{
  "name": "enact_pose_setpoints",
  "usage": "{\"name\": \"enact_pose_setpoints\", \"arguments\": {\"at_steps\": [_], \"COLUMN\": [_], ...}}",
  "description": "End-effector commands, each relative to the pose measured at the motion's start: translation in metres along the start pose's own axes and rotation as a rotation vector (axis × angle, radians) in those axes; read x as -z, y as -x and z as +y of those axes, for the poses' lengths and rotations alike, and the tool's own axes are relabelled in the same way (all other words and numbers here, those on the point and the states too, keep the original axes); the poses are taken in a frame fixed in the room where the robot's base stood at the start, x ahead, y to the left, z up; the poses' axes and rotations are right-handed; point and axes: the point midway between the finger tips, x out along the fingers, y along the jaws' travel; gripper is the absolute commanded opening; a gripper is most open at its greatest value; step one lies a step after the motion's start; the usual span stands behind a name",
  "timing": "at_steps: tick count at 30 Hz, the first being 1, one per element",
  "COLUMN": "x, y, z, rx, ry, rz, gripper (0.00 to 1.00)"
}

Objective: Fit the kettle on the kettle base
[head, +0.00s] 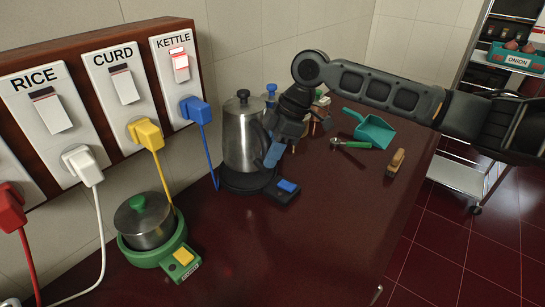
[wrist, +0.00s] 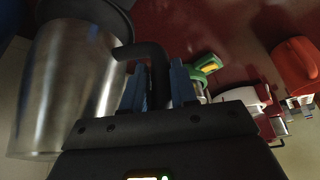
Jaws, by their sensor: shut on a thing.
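The steel kettle (head: 241,138) with a black lid stands upright directly over the round black kettle base (head: 238,186). I cannot tell whether it is fully seated or slightly raised. The base has a blue switch (head: 288,186) on its right extension. My gripper (head: 273,153) is at the kettle's right side, shut on its black handle. In the wrist view the kettle body (wrist: 70,85) fills the left, and the handle (wrist: 157,66) passes between my blue fingertips (wrist: 160,85).
A steel pot (head: 146,222) sits on a green base at the front left. Blue, yellow, white and red cords run from the wall switch panel (head: 115,85). A teal dustpan (head: 371,130) and a wooden-handled brush (head: 395,162) lie to the right. The front of the counter is clear.

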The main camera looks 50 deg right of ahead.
Motion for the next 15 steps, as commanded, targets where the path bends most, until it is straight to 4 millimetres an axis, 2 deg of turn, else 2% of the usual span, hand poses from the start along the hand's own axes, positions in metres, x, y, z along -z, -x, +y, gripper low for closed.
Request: {"name": "enact_pose_setpoints", "arguments": {"at_steps": [4,15], "x": [-0.001,-0.0009], "y": [0.002,0.0018], "z": [0.0073,0.0073], "rx": [-0.009,-0.015], "ry": [-0.008,-0.004], "rz": [0.004,0.006], "gripper": [0.0,0.0]}}
